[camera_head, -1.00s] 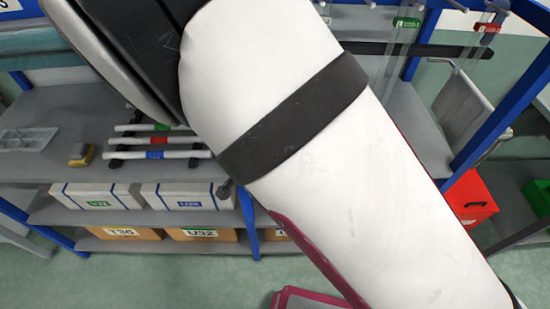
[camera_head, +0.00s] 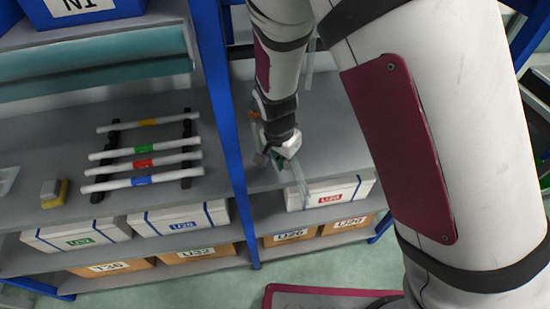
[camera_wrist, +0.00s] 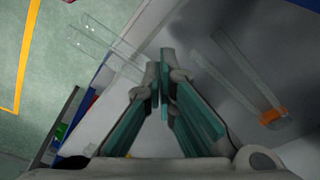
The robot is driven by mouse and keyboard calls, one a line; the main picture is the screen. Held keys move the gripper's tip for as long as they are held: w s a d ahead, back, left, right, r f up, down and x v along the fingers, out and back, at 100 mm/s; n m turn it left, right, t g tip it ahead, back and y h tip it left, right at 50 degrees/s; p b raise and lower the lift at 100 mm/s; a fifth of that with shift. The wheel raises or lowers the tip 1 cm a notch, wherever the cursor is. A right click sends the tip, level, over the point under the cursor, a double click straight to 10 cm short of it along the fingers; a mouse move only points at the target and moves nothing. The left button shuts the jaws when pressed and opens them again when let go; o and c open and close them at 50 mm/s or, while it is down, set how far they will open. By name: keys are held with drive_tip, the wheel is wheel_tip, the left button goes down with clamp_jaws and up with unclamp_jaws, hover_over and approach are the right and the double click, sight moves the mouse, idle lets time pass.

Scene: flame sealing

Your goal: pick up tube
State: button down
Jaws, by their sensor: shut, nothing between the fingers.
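My gripper (camera_wrist: 164,72) is shut and empty in the wrist view, its teal-padded fingers meeting at the tips. A clear tube with an orange band (camera_wrist: 270,115) lies to the right of the fingertips, apart from them. More clear tubing (camera_wrist: 110,48) shows at the upper left, its near end close to the left finger; I cannot tell whether they touch. In the head view my gripper (camera_head: 283,158) is low over the right-hand grey shelf, with a clear tube (camera_head: 302,182) beside it at the shelf's front edge.
A rack holds several white rods with coloured bands, one of them red (camera_head: 143,165), on the left shelf. A blue upright (camera_head: 226,130) stands between this shelf and my gripper. White boxes, one labelled red (camera_head: 328,195), sit below. A yellow-and-grey block (camera_head: 54,193) lies far left.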

sight(295, 160)
drive_tip(key=w+d, duration=0.1)
drive_tip(key=w, duration=0.1)
drive_tip(key=w+d, duration=0.1)
drive_tip(key=w, duration=0.1)
drive_tip(key=shift+d, duration=0.3)
drive_tip(key=shift+s+f, duration=0.1)
drive_tip(key=shift+f, duration=0.7)
drive_tip(key=shift+s+p, duration=0.1)
drive_tip(key=shift+p, duration=0.2)
